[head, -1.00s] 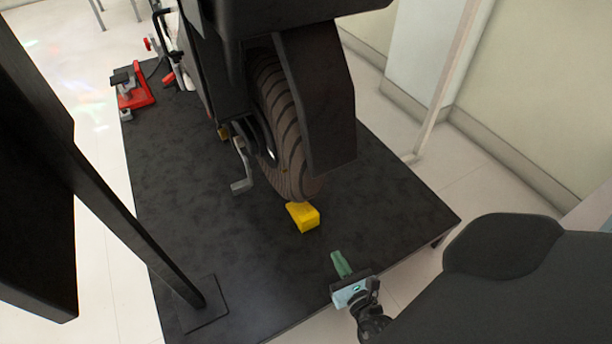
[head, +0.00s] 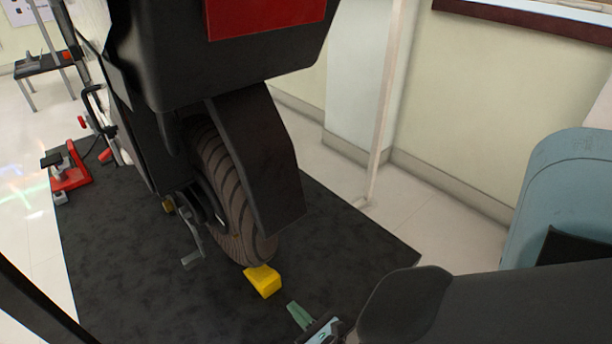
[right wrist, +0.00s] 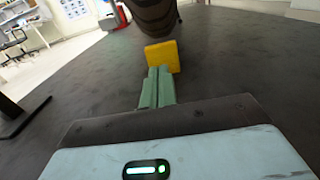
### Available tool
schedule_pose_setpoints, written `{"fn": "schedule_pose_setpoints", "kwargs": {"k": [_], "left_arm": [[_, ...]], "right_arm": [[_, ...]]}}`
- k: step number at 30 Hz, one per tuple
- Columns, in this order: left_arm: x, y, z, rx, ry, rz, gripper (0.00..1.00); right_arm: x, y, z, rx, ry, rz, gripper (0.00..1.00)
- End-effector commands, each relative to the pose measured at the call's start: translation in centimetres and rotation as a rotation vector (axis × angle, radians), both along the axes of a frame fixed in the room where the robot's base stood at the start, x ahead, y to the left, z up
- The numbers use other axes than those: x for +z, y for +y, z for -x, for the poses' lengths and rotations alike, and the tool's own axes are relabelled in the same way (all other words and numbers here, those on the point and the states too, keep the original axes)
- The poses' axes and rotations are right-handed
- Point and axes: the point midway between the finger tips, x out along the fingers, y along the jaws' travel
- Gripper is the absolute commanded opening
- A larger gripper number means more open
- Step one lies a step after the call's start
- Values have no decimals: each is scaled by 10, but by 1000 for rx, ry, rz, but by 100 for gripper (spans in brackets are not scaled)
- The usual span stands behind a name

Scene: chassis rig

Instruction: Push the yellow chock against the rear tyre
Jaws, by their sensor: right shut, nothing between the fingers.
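The yellow chock (head: 263,283) lies on the dark platform just behind the rear tyre (head: 222,195), on its near side. In the head view its far edge meets the tyre's outline; I cannot tell if they touch. My right gripper (head: 299,316) is shut and empty, its green fingers pointing at the chock with a small gap in the head view. In the right wrist view the fingertips (right wrist: 158,75) overlap the lower part of the chock (right wrist: 163,54), with the tyre (right wrist: 153,14) beyond it. My left gripper is not in view.
The dark platform (head: 110,270) has bare room on both sides of the chock. A red clamp-like device (head: 70,172) stands at its far left. A pale upright post (head: 385,110) stands behind it at right. A blue-grey bin-like object (head: 545,190) is at the right.

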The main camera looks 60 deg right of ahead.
Motion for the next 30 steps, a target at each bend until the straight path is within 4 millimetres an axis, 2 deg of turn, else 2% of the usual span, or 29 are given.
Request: {"fn": "schedule_pose_setpoints", "kwargs": {"k": [6,12,18,30], "left_arm": [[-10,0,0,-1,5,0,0],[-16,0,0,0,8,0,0],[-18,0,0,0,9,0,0],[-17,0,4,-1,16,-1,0]], "right_arm": [[-1,-9,-40,-1,-1,-1,0],[-1,-15,-64,0,-1,-1,0],[0,-18,-74,0,0,0,0],[0,-18,-73,1,0,0,0]]}}
